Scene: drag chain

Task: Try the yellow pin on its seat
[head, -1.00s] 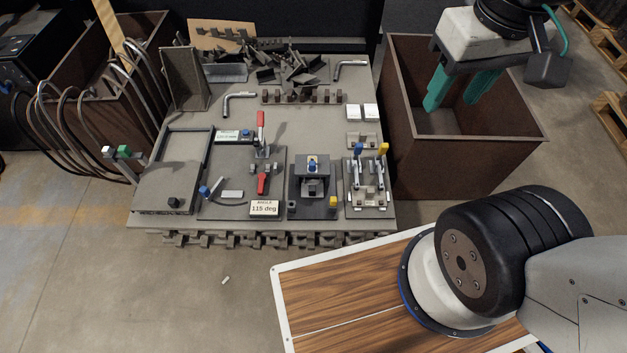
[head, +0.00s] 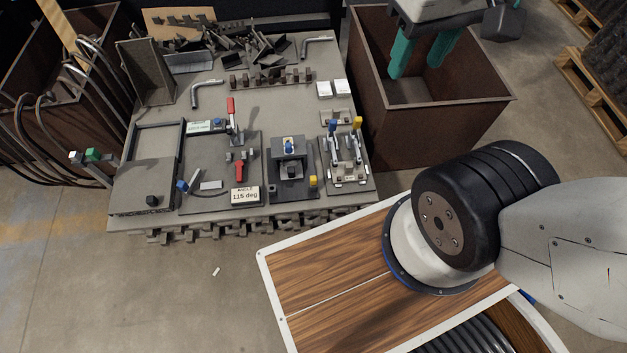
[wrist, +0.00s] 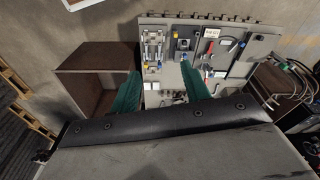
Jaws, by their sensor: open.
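Two small yellow parts show in the head view, and I cannot tell which is the pin. One is a yellow tip (head: 357,124) on an upright piece beside a blue-tipped one (head: 333,126), on the right-hand fixture plate (head: 367,186). The other is a small yellow piece (head: 313,181) at the front right corner of a dark block fixture (head: 289,165). No seat can be told apart for certain. My gripper (head: 422,52) is open and empty, its teal fingers above the brown bin, apart from both yellow parts. In the wrist view my gripper (wrist: 163,86) also shows empty.
The brown bin (head: 440,125) stands right of the bench (head: 225,97). A red-handled clamp (head: 231,108), a "115 deg" sign (head: 245,195), white blocks (head: 331,89) and dark scrap pieces (head: 245,45) are on the bench. A wood-topped surface (head: 325,285) lies in front.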

